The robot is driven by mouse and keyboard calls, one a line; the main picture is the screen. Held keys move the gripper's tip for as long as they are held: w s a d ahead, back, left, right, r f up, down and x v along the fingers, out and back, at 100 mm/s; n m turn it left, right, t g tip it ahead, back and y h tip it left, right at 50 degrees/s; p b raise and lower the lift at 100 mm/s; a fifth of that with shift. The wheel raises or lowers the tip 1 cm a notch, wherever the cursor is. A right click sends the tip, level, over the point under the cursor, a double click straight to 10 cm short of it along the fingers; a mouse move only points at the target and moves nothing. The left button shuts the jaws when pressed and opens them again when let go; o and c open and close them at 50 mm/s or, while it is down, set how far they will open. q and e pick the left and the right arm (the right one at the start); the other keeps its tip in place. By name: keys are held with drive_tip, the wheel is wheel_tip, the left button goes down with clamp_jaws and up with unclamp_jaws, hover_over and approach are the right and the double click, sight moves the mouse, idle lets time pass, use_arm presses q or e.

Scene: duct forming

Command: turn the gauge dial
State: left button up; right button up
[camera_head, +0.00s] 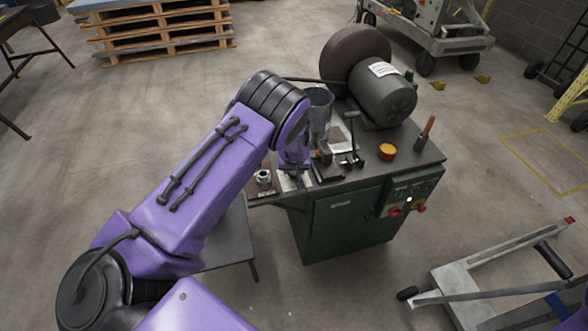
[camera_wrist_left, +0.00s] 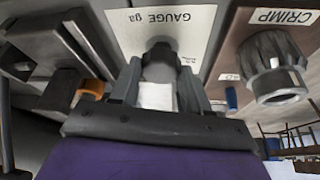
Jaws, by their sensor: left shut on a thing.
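The gauge dial (camera_wrist_left: 161,62) is a dark round knob in front of a white plate (camera_wrist_left: 188,18) marked "GAUGE ga" in the left wrist view. My left gripper (camera_wrist_left: 160,82) has one finger on each side of the dial and is shut on it. In the head view my left gripper (camera_head: 293,172) is at the front left of the green machine (camera_head: 345,222). The dial is hidden there behind the gripper and arm. My right gripper is not in view.
A metal crimp knob (camera_wrist_left: 275,68) stands right of the dial under a "CRIMP" label. An orange-tipped part (camera_wrist_left: 92,88) lies close on the left. The machine top holds a motor (camera_head: 384,95), an orange-topped button (camera_head: 387,151) and a metal cylinder (camera_head: 320,112).

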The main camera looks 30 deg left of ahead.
use_arm(q)
drive_tip(key=o, duration=1)
drive_tip(key=shift+o, duration=0.2)
drive_tip(key=shift+d+r, duration=0.1)
drive_tip(key=shift+r, duration=0.25)
drive_tip(key=b+v, duration=0.2)
drive_tip(key=v, duration=0.7)
drive_tip(key=shift+s+r, duration=0.2)
drive_tip(key=shift+r, duration=0.1)
drive_tip(key=shift+d, duration=0.1)
